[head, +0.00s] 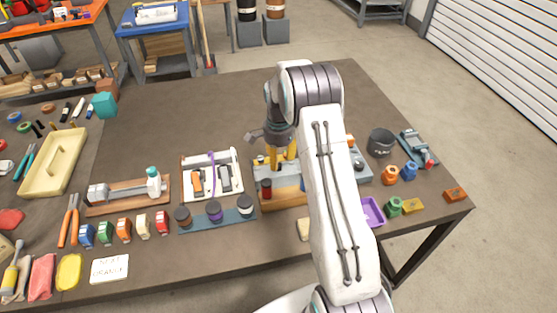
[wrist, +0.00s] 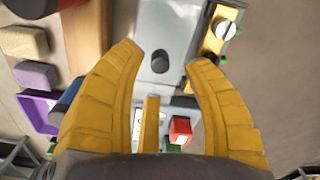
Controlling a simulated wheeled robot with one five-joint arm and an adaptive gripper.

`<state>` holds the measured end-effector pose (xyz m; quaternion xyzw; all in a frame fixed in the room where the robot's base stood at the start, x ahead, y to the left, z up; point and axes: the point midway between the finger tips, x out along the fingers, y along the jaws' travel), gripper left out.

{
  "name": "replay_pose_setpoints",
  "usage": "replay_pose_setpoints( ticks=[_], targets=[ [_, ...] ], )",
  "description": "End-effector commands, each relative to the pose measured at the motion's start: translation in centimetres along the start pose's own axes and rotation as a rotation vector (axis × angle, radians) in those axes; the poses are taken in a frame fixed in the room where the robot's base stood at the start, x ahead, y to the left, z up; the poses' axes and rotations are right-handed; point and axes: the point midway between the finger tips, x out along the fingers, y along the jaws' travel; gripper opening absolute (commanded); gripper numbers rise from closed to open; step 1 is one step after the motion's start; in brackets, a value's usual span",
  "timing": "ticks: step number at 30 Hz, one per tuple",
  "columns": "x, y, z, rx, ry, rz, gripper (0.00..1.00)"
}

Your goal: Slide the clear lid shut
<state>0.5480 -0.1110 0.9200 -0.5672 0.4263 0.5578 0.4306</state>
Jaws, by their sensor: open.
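My gripper (head: 284,155) is over the grey unit near the table's front edge, right of centre in the head view. In the wrist view its two yellow fingers (wrist: 168,70) are spread apart. Between them are a narrow yellow upright bar (wrist: 151,122) and a pale panel with a red block (wrist: 181,131). A grey plate (wrist: 158,32) with a dark round hole lies beyond the fingertips. I cannot clearly make out the clear lid; the fingers and arm hide part of the unit. Whether a finger touches the bar cannot be told.
A red cylinder (head: 266,188) stands close left of the gripper. A white-framed panel (head: 212,175) is farther left. A dark cup (head: 381,142) and a purple tray (head: 371,211) are to the right. The table's back middle (head: 190,115) is clear.

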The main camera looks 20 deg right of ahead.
Motion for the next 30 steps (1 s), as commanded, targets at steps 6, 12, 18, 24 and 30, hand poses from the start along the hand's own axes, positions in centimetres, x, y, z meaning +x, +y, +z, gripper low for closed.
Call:
replay_pose_setpoints(
  ticks=[6,12,18,24,30],
  targets=[
    [1.9,0.1,0.1,-0.001,-0.001,0.002,0.45],
    [3.1,0.0,0.1,-0.001,0.000,0.000,0.45],
    [3.5,0.0,0.1,-0.001,0.000,0.000,0.45],
    [3.5,0.0,0.1,-0.001,0.000,0.000,0.47],
    [3.5,0.0,0.1,-0.001,0.000,0.000,0.29]
  ],
)
